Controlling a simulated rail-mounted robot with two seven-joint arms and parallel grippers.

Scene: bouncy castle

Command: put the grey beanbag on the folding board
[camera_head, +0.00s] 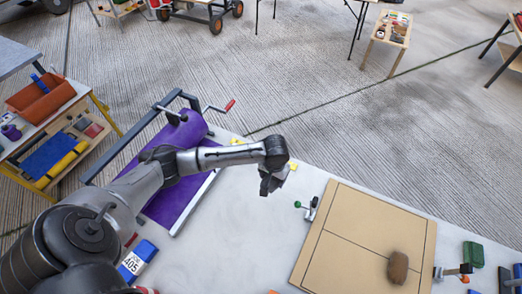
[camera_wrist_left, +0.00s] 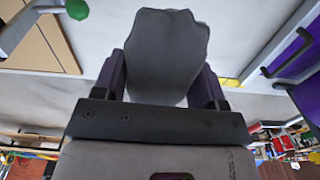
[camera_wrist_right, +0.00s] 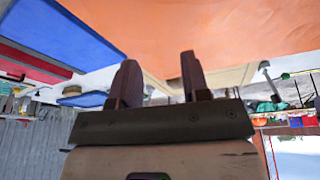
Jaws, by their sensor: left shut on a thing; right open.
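The grey beanbag (camera_wrist_left: 166,55) is held between the two fingers of my left gripper (camera_wrist_left: 162,85). In the head view my left gripper (camera_head: 270,180) is over the white table, left of the folding board; the beanbag there is small and hard to tell from the jaws. The folding board (camera_head: 345,230) is a tan panel with dark seam lines, lying on the table. It also shows at the upper left of the left wrist view (camera_wrist_left: 30,45). My right gripper (camera_wrist_right: 160,85) is open and empty in the right wrist view; I cannot make it out in the head view.
A brown beanbag (camera_head: 398,267) lies on the board's lower right part. A green-knobbed clamp (camera_head: 308,208) stands at its left edge, another clamp (camera_head: 453,271) at its right. A purple roll (camera_head: 180,150) lies left of the gripper. A blue box (camera_head: 139,258) sits near my arm.

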